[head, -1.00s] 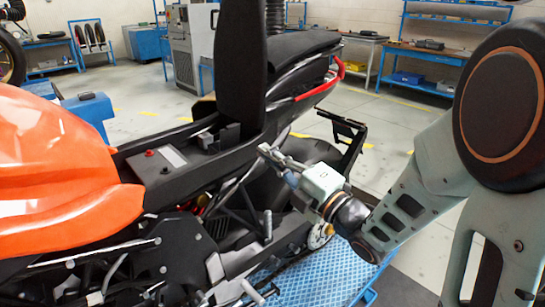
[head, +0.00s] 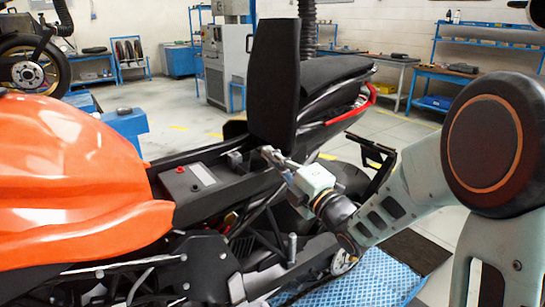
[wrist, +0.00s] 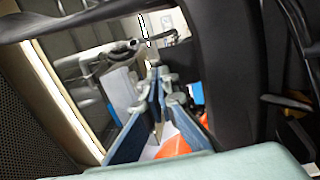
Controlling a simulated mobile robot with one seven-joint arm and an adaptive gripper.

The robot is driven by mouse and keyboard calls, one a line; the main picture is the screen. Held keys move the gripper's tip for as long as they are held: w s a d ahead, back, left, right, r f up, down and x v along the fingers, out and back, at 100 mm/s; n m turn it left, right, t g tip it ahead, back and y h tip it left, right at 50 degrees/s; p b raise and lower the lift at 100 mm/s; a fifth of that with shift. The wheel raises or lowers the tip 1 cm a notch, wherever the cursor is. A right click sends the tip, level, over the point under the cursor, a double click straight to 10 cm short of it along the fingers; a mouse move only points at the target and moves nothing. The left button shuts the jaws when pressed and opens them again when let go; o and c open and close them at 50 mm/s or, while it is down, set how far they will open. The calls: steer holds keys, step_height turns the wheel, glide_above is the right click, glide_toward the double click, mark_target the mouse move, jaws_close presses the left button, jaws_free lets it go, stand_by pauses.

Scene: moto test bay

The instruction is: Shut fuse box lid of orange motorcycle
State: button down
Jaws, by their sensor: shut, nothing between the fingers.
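The orange motorcycle (head: 75,165) fills the left and middle of the head view. A tall black panel (head: 272,85), apparently the raised seat, stands upright over its open bay. A small dark box (head: 236,158), which may be the fuse box, sits in the bay behind the battery (head: 187,181). Its lid is too small and dark to make out. My gripper (head: 267,152) is shut and empty, to the right of this box and near the foot of the panel. In the wrist view my gripper's fingers (wrist: 157,100) point in among blurred dark parts; I cannot tell whether they touch anything.
The black tail (head: 340,85) with a red rail is behind my gripper. A dark bracket (head: 375,155) stands near my forearm. A blue ramp (head: 365,275) lies below. Workbenches (head: 450,85) are far back, with clear floor before them.

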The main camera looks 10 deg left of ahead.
steer(key=shift+r, duration=0.1)
steer(key=shift+w+a+r+p, duration=0.1)
steer(key=shift+a+r+p, duration=0.05)
steer(key=shift+p, duration=0.4)
